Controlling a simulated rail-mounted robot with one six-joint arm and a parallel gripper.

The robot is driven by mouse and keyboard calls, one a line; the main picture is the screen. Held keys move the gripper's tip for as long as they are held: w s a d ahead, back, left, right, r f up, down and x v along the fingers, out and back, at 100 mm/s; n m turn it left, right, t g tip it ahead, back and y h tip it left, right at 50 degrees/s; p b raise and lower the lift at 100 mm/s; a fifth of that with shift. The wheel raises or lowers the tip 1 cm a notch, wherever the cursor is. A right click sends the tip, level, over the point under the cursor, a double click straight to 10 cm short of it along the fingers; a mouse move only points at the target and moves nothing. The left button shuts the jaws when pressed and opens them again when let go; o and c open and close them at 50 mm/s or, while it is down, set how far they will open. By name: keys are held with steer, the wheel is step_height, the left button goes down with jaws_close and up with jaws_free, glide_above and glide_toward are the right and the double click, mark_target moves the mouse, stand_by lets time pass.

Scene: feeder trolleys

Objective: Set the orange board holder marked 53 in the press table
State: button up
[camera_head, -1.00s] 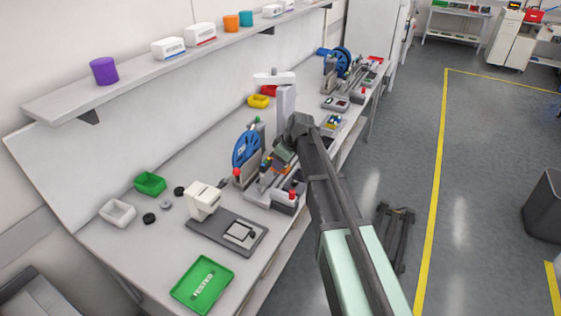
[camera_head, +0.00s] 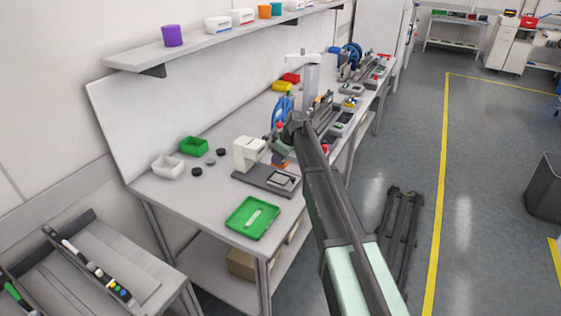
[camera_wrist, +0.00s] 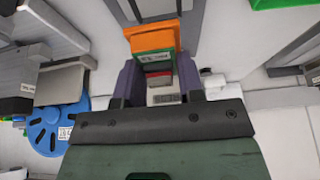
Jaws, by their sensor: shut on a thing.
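My gripper (camera_wrist: 157,76) is shut on an orange board holder (camera_wrist: 153,40), which sits between its dark fingers in the wrist view. The label on the holder is too small to read surely. A grey and red part shows between the fingers behind the orange block. In the head view my gripper (camera_head: 281,152) hangs just behind the white press (camera_head: 248,152), and a bit of orange shows under it. The press has a dark base (camera_head: 254,178) with a pale square table (camera_head: 284,180) at its right end. The holder is apart from this table.
A green tray (camera_head: 237,222) lies at the bench's near end. Green (camera_head: 194,145) and white (camera_head: 168,166) bins and small dark discs stand left of the press. A blue reel (camera_head: 282,112) and feeder parts stand behind my gripper. A shelf runs above the bench.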

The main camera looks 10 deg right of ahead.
steer(key=shift+f+b, duration=2.8)
steer(key=shift+f, duration=0.15)
steer(key=shift+f+b, duration=0.35)
